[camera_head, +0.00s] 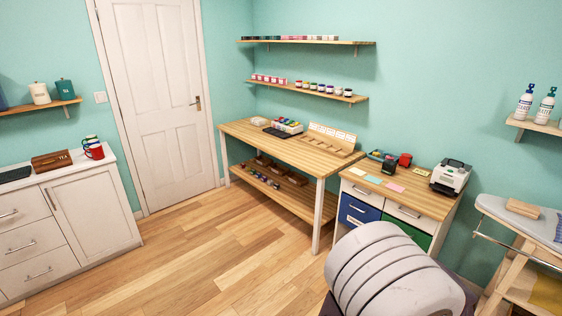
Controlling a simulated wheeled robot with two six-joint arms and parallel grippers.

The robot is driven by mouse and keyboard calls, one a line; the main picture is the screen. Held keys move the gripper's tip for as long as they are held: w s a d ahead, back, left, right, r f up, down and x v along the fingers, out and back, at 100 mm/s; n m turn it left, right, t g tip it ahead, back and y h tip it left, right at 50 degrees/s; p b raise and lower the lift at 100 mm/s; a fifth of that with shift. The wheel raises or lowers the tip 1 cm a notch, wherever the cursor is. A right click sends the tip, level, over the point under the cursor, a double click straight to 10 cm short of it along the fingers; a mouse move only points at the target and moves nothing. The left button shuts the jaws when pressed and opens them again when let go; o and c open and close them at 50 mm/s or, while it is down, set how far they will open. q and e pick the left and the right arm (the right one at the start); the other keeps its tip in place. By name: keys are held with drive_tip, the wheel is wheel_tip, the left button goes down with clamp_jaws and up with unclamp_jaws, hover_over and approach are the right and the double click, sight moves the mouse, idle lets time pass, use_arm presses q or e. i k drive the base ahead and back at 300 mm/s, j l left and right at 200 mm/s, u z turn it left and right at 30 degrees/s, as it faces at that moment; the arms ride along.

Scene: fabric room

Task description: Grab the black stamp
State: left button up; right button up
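A small black block-shaped thing (388,168), which looks like the black stamp, stands on the wooden top of the drawer desk (425,201). A red thing (405,160) of similar size stands just behind it to the right. A dark tray with colored items (378,155) lies close behind it to the left. The black thing is small in the picture, so its details cannot be made out. Neither of my grippers shows in the head view.
Colored paper pads (373,180) lie in front of the black thing. A white-and-black machine (450,176) stands to its right. A long wooden workbench (270,140) adjoins on the left, and an ironing board (490,206) stands at right. The wooden floor (210,255) is clear.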

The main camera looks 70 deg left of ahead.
sight(389, 167)
drive_tip(key=u, duration=1.6)
drive_tip(key=i+j+z, duration=0.1)
drive_tip(key=i+j, duration=0.25)
drive_tip(key=i+j+z, duration=0.1)
drive_tip(key=i+j, duration=0.25)
drive_tip(key=i, duration=0.15)
drive_tip(key=i+j+z, duration=0.15)
drive_tip(key=i+j, duration=0.25)
drive_tip(key=i+j+z, duration=0.1)
drive_tip(key=i+j, duration=0.25)
drive_tip(key=i+j+z, duration=0.1)
drive_tip(key=i+j, duration=0.3)
drive_tip(key=j, duration=0.15)
drive_tip(key=i+j+z, duration=0.1)
drive_tip(key=i+j, duration=0.25)
drive_tip(key=j, duration=0.15)
drive_tip(key=i+j+z, duration=0.1)
drive_tip(key=i+j, duration=0.2)
drive_tip(key=j, duration=0.25)
drive_tip(key=i+j+z, duration=0.1)
drive_tip(key=i+j, duration=0.2)
drive_tip(key=j, duration=0.25)
